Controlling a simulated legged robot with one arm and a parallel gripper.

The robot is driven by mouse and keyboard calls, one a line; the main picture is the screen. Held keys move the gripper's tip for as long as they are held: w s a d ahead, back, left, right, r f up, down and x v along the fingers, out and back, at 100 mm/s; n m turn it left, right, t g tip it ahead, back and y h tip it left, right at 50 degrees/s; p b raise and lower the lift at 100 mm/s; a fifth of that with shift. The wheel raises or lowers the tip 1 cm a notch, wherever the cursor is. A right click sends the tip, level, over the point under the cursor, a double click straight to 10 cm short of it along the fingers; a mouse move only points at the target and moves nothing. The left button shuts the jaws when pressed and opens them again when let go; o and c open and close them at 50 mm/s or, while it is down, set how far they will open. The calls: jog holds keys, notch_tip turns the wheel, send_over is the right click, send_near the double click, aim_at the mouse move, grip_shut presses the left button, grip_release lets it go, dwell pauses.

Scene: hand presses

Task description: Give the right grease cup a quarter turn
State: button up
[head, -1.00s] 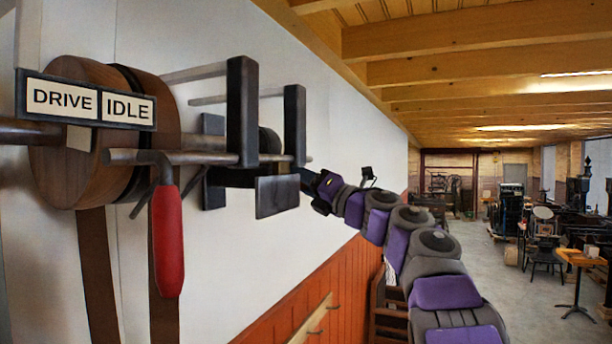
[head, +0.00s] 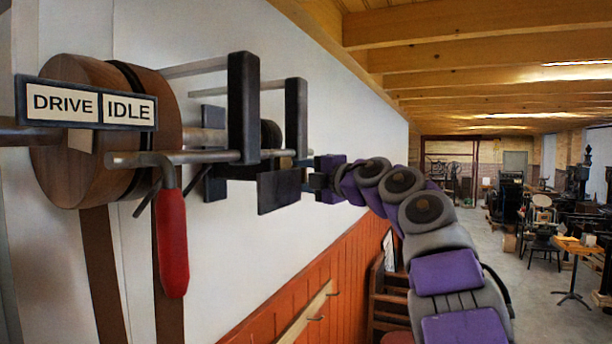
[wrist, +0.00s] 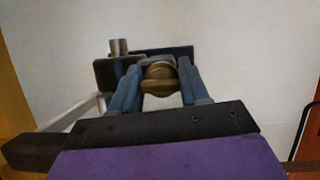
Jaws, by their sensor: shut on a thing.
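In the wrist view a brass grease cup (wrist: 160,72) sits against a dark bearing block (wrist: 112,72). My gripper (wrist: 160,66) has one blue finger on each side of the cup and is shut on it. In the head view my gripper (head: 306,172) reaches the right end of the shaft assembly from the right, beside the dark hanging plate (head: 279,190). The cup cannot be made out there. Whether the cup has turned cannot be told.
Dark upright brackets (head: 243,105) flank the shaft near the white wall.

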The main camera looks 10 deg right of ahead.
jog(key=shift+m+h, duration=0.3)
jog(key=shift+m, duration=0.3)
jog(key=o, duration=1)
jog(key=shift+w+f, duration=0.15)
jog(key=shift+w, duration=0.3)
jog(key=shift+s, duration=0.2)
